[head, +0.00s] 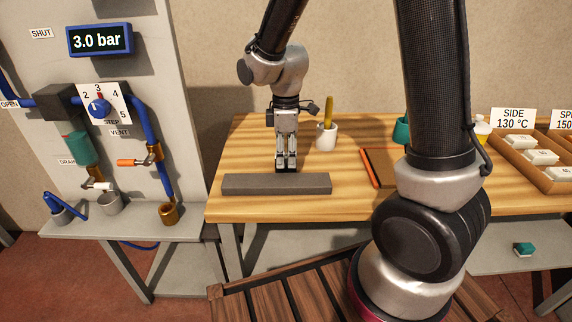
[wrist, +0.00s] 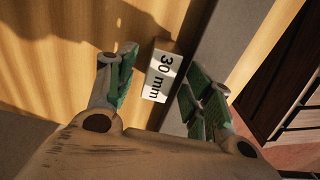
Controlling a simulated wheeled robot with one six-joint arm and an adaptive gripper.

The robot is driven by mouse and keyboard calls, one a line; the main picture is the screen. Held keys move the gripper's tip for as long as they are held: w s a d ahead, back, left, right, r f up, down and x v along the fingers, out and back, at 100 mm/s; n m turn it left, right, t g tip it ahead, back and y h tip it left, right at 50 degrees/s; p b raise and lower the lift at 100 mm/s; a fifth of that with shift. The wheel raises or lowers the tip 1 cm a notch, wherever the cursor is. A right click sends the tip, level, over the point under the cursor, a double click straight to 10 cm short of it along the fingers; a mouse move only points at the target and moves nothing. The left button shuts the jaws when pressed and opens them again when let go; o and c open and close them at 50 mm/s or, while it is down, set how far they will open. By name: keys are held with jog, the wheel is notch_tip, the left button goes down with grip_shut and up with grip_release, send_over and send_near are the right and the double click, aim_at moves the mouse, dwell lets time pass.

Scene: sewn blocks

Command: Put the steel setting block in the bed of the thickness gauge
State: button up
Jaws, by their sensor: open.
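My gripper (head: 286,168) points straight down, low over the wooden table, just behind a long grey bar. In the wrist view its green-padded fingers (wrist: 160,82) are open, one on each side of a small block (wrist: 164,68) with a white "30 mm" label. The block's end looks tan, and I cannot tell whether it is the steel setting block. No finger is clearly touching it. In the head view the gripper hides it. I cannot make out a thickness gauge or its bed in either view.
The grey bar (head: 276,184) lies along the table's front edge. A white cup (head: 326,137) with a yellow-handled tool stands right of the gripper. A tray (head: 525,160) of labelled white blocks is at right. A valve panel (head: 100,105) stands left. My arm covers the table's middle.

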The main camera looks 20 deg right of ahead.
grip_shut()
dwell(0.3)
